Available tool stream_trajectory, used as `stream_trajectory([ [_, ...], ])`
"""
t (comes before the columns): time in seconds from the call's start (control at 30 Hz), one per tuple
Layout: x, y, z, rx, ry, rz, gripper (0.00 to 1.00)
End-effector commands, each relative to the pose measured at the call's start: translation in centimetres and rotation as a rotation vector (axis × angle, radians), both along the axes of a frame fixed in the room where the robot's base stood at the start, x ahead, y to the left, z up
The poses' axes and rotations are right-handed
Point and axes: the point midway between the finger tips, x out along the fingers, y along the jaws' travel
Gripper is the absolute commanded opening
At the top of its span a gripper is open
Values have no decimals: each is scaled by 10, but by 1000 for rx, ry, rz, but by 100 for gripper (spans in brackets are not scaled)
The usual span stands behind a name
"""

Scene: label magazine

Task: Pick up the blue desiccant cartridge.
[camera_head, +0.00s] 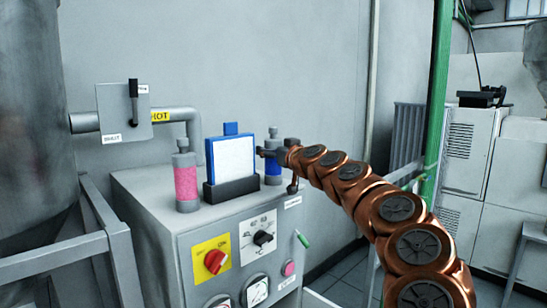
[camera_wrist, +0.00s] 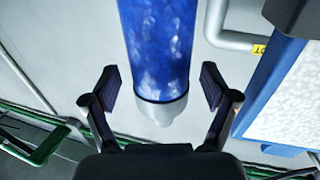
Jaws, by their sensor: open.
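The blue desiccant cartridge (camera_head: 273,172) stands upright on the grey machine top, with a grey cap. My gripper (camera_head: 278,163) is at it from the right and partly hides it. In the wrist view the blue cartridge (camera_wrist: 160,45) shows large, its grey end (camera_wrist: 162,108) pointing down in the picture. The open fingers of my gripper (camera_wrist: 162,86) lie to either side of it, with a visible gap at each. I cannot tell how deep the cartridge sits between them.
A blue-framed white panel (camera_head: 231,158) in a dark holder stands close left of the cartridge; its blue edge (camera_wrist: 275,85) is near the right finger in the wrist view. A pink cartridge (camera_head: 186,183) stands farther left. Knobs (camera_head: 215,261) are on the machine front.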

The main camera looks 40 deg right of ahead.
Motion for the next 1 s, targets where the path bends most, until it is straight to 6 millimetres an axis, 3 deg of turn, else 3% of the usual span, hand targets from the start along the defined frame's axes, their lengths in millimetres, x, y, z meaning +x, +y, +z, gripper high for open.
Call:
stream_trajectory([
  [0.33,5,-1,-1,0,1,1,85],
  [1.0,5,-1,-1,0,1,1,16],
])
